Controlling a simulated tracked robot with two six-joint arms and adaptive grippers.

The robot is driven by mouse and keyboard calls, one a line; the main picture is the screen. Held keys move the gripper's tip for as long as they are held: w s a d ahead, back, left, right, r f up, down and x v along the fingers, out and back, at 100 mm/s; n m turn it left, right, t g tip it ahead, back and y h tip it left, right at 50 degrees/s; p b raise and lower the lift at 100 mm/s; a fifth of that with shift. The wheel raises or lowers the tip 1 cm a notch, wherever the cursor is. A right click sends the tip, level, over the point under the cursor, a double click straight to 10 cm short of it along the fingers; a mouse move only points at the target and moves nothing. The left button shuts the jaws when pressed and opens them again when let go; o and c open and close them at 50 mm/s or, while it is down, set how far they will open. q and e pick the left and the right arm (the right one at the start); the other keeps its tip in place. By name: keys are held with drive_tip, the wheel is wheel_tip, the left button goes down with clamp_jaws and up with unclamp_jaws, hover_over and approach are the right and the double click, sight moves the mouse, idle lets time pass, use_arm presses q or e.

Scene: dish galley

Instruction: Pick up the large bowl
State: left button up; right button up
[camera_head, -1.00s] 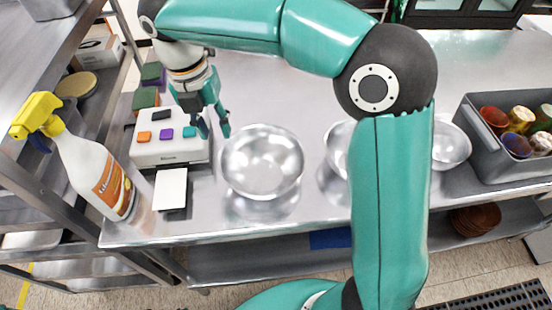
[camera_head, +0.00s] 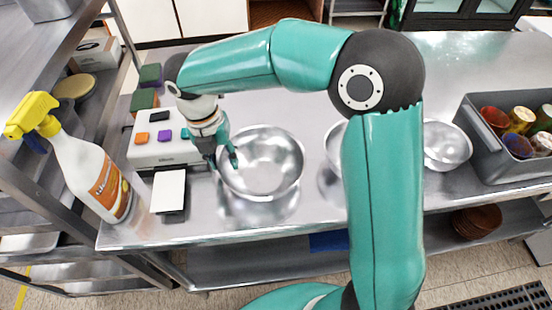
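The large bowl (camera_head: 270,165), shiny steel, stands upright on the steel counter (camera_head: 310,220), left of the other bowls. My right gripper (camera_head: 223,164) reaches down at the bowl's left rim. One dark-tipped finger is outside the rim and the other is over the inside, with a gap between them. Whether either finger touches the rim, I cannot tell. My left gripper is not in view.
A second steel bowl (camera_head: 333,147) is partly hidden behind my arm, and a smaller one (camera_head: 445,145) stands further right. A grey bin (camera_head: 493,168) holds several cups. A white device (camera_head: 160,148) and a spray bottle (camera_head: 88,170) stand to the left.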

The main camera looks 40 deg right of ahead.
clamp_jaws()
drive_tip(key=shift+r, duration=0.15)
